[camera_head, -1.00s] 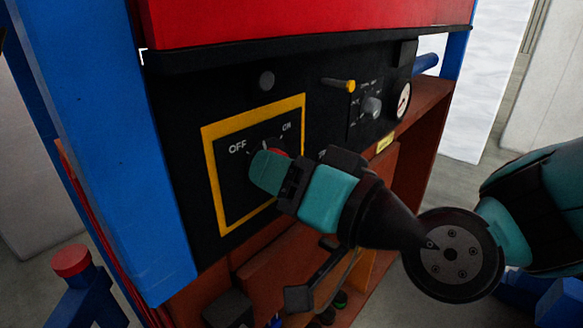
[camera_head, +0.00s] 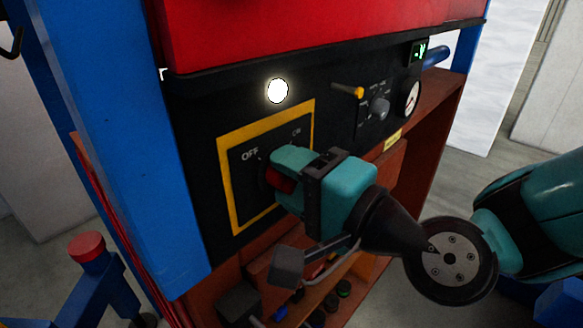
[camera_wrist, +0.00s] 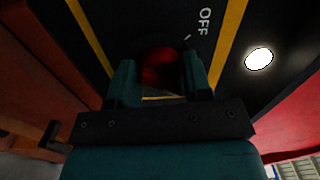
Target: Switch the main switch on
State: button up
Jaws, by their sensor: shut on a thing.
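The main switch (camera_head: 280,180) is a red rotary knob on a black plate with a yellow border (camera_head: 232,205), marked OFF at upper left and ON at upper right. My gripper (camera_head: 285,172) is shut on the red knob and hides much of it in the head view. In the wrist view the red knob (camera_wrist: 160,68) lies between the two teal fingers, in shadow. The knob's exact pointing direction is hard to see. The round lamp (camera_head: 277,90) above the plate glows white; it also glows in the wrist view (camera_wrist: 258,59).
To the right are a yellow-tipped lever (camera_head: 348,91), a grey selector knob (camera_head: 380,108), a gauge (camera_head: 411,98) and a lit green display (camera_head: 418,52). A blue post (camera_head: 110,150) stands left of the panel. Below is an open brown shelf (camera_head: 365,225) with small items.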

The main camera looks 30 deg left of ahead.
jog(key=shift+m, duration=0.6)
jog(key=o, duration=0.9)
jog(key=shift+d, duration=0.1)
jog(key=b+v, duration=1.4)
jog(key=v, duration=0.3)
jog(key=shift+d, duration=0.15)
